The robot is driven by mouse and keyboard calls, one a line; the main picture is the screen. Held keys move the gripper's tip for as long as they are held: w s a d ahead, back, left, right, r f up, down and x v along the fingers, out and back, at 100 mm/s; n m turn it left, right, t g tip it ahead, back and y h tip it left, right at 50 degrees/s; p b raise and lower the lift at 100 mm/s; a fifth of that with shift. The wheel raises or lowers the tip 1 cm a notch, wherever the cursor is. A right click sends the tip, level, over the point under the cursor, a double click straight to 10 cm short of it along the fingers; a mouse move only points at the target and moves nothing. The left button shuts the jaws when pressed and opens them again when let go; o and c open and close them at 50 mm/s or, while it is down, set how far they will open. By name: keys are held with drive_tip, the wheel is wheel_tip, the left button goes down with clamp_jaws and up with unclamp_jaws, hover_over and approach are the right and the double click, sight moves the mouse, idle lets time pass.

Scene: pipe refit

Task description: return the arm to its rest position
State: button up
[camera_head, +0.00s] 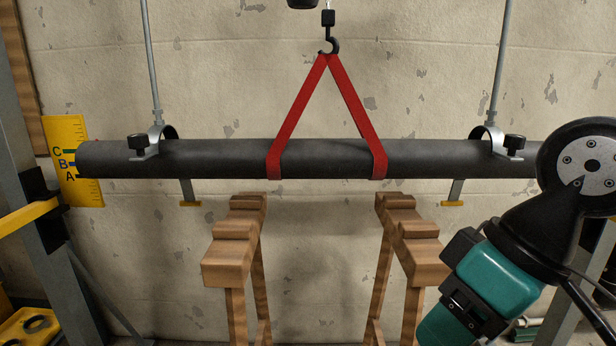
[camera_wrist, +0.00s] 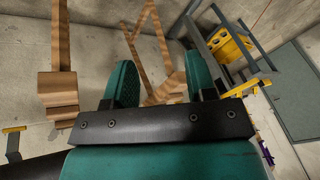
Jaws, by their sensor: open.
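My arm stands at the right of the head view, with its teal and black wrist part pointing down and to the left. My gripper's two teal fingers (camera_wrist: 163,90) show in the wrist view, apart from each other with nothing between them. In the head view the fingertips are out of the frame at the bottom. The black pipe (camera_head: 330,158) runs level across the head view, and its right end is behind my arm. A red sling (camera_head: 300,110) goes around the pipe and hangs from a black hook (camera_head: 328,46).
Two wooden trestles (camera_head: 230,262) (camera_head: 415,258) stand below the pipe, clear of it. Clamps on rods (camera_head: 153,138) (camera_head: 490,138) are at the pipe. A yellow gauge marked C, B, A (camera_head: 72,135) is by its left end. A yellow container (camera_wrist: 230,45) sits on a grey rack in the wrist view.

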drive_tip(key=s+d+f+g, duration=0.1)
drive_tip(key=s+f, duration=0.2)
drive_tip(key=s, duration=0.1)
wheel_tip(320, 180, up, 21)
drive_tip(key=p, duration=2)
drive_tip(key=shift+w+m, duration=0.15)
drive_tip(key=shift+m, duration=0.15)
drive_tip(key=shift+f, duration=0.1)
